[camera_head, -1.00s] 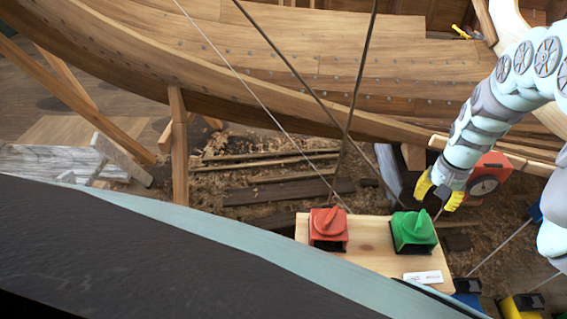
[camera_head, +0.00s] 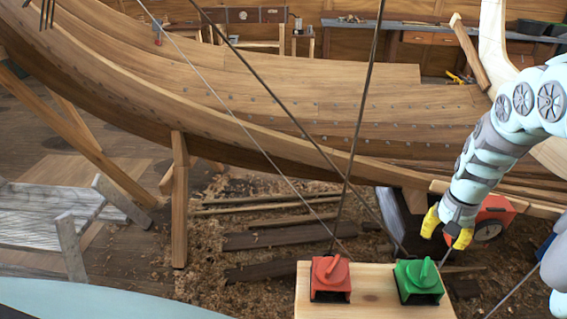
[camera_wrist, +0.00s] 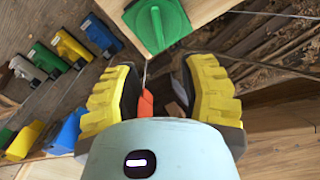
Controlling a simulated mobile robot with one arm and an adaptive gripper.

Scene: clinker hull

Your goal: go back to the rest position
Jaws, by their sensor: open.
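My gripper (camera_head: 447,232) with yellow ridged fingers hangs at the right of the head view, open and empty. It is above and to the right of a pale wooden board (camera_head: 375,308) that carries a red box with a knob (camera_head: 330,277) and a green box with a knob (camera_head: 418,280). In the wrist view my gripper (camera_wrist: 158,95) shows its two fingers apart, with the green box (camera_wrist: 157,22) beyond them. A small orange-red piece (camera_wrist: 145,104) shows between the fingers; I cannot tell what it is, and the fingers do not touch it.
The wooden hull (camera_head: 300,110) spans the back, with a wooden prop (camera_head: 179,200) under it. Dark ropes (camera_head: 360,110) run down to the board area. A red object with a round dial (camera_head: 490,222) is behind my gripper. Several coloured boxes (camera_wrist: 68,47) stand left in the wrist view.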

